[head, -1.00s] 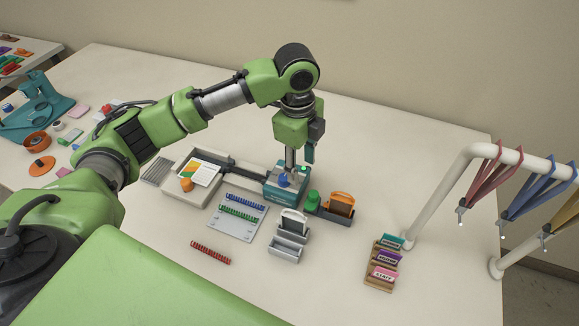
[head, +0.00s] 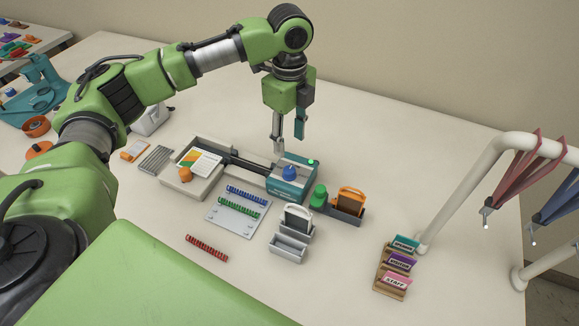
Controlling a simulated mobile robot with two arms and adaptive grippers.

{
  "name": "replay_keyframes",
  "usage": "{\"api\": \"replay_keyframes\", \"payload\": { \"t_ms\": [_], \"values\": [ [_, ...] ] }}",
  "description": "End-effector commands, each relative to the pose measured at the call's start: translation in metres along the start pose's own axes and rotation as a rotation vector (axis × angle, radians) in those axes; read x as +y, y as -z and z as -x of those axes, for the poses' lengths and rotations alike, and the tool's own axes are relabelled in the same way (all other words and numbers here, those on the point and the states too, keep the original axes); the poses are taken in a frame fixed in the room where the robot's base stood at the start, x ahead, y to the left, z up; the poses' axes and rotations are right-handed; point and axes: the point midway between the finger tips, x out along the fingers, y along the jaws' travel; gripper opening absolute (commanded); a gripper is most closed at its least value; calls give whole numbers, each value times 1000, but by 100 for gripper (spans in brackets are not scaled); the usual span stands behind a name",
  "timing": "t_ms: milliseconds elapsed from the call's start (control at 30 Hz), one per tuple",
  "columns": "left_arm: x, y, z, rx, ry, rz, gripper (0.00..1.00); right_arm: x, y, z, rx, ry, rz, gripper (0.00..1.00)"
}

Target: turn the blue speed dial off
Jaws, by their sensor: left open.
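The blue speed dial (head: 289,173) sits on top of the teal laminator (head: 291,190), at the right end of the long grey machine. A small green light (head: 313,162) glows on the laminator's top. My left gripper (head: 288,145) points down with its fingers apart and empty. It is above and behind the dial, clear of it in the picture. The dial is fully visible, but its pointer setting is too small to read. My right gripper is not in view.
A grey tray (head: 170,184) with a printed card and orange knob stands left of the laminator. A green knob-like piece (head: 319,196) and an orange item (head: 352,199) in a grey holder stand at its right. Card stands (head: 391,285) and a white rail (head: 480,175) with hanging straps are farther right.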

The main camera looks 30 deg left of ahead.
Motion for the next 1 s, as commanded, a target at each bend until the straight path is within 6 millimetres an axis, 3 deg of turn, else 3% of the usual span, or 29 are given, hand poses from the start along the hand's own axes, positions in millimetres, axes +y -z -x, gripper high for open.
{"api": "replay_keyframes", "payload": {
  "t_ms": [300,500,933,1000],
  "values": [
    [1,0,-67,0,-3,1,42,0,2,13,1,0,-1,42],
    [0,0,-96,-1,-2,1,42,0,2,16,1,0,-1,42],
    [0,0,-107,0,0,1,42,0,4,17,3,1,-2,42],
    [0,0,-107,0,0,0,26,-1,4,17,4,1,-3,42]
  ]
}}
